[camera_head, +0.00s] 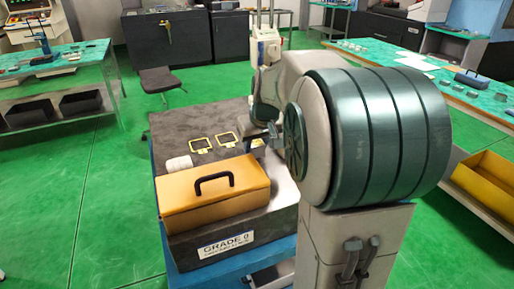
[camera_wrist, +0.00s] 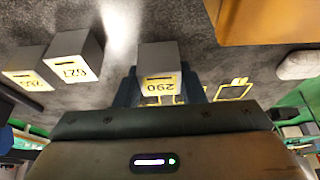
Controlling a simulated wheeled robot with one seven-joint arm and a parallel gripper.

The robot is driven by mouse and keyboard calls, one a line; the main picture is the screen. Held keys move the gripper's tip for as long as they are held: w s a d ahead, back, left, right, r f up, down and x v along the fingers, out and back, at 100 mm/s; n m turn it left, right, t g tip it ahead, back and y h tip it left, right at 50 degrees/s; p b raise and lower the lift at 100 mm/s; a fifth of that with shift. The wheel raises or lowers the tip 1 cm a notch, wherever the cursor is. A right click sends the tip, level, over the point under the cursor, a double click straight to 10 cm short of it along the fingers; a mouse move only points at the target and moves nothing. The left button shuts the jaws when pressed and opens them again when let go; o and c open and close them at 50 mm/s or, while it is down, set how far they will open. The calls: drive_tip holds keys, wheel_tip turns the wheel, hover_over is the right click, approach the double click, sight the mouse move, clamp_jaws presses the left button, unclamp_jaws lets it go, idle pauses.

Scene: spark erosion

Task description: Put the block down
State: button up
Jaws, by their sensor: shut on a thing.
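My gripper (camera_wrist: 159,88) is shut on a grey block (camera_wrist: 158,57) with a pale numbered face, seen upside down in the wrist view. The dark fingers stand on either side of it. I cannot tell whether the block touches the dark grey surface plate (camera_head: 226,111). In the head view my gripper (camera_head: 271,134) is over the plate's right side, partly hidden by my arm. Two similar blocks, one numbered 627 (camera_wrist: 74,56) and another (camera_wrist: 28,69), stand to the left in the wrist view. Two yellow square outlines, left (camera_head: 200,146) and right (camera_head: 227,140), lie on the plate.
An orange-yellow case (camera_head: 215,200) with a black handle sits at the plate's front. The plate's far left part is clear. A bench (camera_head: 55,65) stands left and another (camera_head: 440,75) at right.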

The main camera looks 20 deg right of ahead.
drive_tip(key=shift+f, duration=0.7)
drive_tip(key=shift+f, duration=0.1)
drive_tip(key=o, duration=1.2)
drive_tip(key=shift+c, duration=0.2)
drive_tip(key=shift+r, duration=0.45)
drive_tip(key=p+v, duration=0.1)
drive_tip(key=v, duration=1)
drive_tip(key=shift+s, duration=0.25)
